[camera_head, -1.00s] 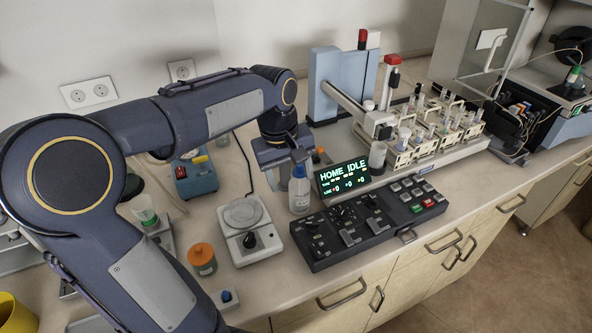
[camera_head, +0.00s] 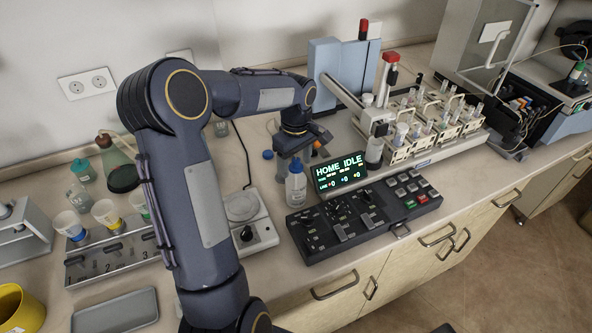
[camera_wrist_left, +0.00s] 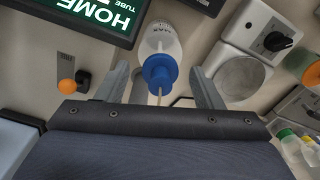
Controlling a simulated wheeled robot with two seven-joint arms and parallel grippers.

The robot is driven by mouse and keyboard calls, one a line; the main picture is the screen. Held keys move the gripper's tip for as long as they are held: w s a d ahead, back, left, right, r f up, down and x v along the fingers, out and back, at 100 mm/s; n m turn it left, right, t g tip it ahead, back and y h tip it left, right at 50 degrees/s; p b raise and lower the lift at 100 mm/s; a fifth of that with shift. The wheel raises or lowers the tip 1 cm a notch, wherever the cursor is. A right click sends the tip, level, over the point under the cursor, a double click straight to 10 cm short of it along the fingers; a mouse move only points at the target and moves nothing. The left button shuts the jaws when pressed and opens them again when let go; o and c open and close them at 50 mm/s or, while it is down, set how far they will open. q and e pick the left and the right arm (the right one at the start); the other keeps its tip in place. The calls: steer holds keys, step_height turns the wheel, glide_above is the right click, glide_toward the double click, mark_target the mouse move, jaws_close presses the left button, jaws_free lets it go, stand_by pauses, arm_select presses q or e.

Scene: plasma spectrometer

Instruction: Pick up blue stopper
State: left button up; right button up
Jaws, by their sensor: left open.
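A blue stopper-like cap (camera_wrist_left: 160,72) with a thin pale stem sits on a white bottle (camera_wrist_left: 160,38) in the left wrist view. In the head view the bottle (camera_head: 296,188) stands upright on the counter, left of the display, with its blue top (camera_head: 296,165) just under my left gripper (camera_head: 298,154). That gripper points down and is open. In the wrist view its two fingers (camera_wrist_left: 162,82) are on either side of the blue cap, with gaps showing. Another small blue round top (camera_head: 267,154) shows left of the gripper. My right gripper is not in view.
A control panel (camera_head: 365,215) and display (camera_head: 340,175) are close right of the bottle. A white hotplate (camera_head: 262,236) is to its left. A sample rack (camera_head: 425,140) stands at the back right. A rack with several cups (camera_head: 110,255) is at the left.

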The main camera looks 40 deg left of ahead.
arm_select(q)
steer(key=shift+f, duration=0.1)
steer(key=shift+c, duration=0.4)
steer(key=c, duration=1)
steer(key=shift+r, duration=0.2)
step_height(320, 180, up, 18)
steer(key=shift+f+b, duration=0.15)
steer(key=shift+b, duration=0.25)
